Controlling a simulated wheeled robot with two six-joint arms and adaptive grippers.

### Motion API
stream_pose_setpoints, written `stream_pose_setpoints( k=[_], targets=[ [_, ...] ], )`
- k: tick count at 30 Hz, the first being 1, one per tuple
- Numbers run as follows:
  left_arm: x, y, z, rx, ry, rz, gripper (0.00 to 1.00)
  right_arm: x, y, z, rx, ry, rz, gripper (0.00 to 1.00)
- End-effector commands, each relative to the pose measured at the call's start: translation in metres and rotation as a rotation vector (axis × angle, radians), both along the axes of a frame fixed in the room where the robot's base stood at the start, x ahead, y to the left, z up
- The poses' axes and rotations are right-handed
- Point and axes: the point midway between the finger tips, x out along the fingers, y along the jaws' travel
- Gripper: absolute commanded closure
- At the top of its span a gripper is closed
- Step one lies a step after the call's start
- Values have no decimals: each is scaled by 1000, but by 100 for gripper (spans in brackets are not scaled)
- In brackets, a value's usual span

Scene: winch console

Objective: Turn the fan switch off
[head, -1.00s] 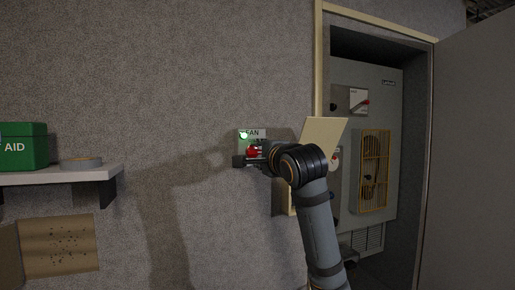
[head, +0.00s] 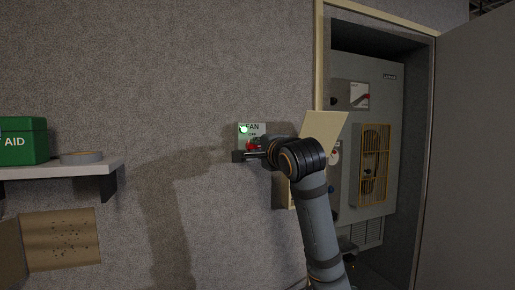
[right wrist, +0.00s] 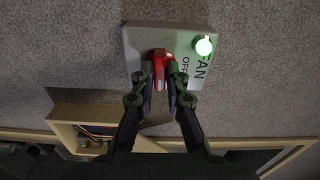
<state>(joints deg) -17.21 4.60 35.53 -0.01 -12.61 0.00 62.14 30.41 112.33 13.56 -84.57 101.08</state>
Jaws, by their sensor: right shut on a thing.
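The fan switch is a pale plate (head: 258,128) on the wall, marked FAN and OFF, with a red knob (head: 251,146) and a lit green lamp (head: 243,129). My right gripper (head: 248,154) is at the plate, its fingers shut on the red knob. In the right wrist view the knob (right wrist: 160,67) sits between the fingertips of the gripper (right wrist: 161,80), and the lamp (right wrist: 204,46) glows green. The fingers hide part of the knob and the plate's lower part. My left gripper is not in view.
At the right, an open doorway shows a grey cabinet (head: 345,203) with a yellow grille (head: 374,165). The wall between is bare.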

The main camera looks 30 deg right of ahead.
Motion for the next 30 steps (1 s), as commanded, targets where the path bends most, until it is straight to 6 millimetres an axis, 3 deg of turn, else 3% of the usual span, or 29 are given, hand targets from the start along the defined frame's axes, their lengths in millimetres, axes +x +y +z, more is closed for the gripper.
stream_pose_setpoints(
  k=[8,30],
  targets=[
    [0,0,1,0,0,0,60,0,0,-1,-156,41,0,100],
    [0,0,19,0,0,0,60,0,0,0,-835,206,0,100]
  ],
)
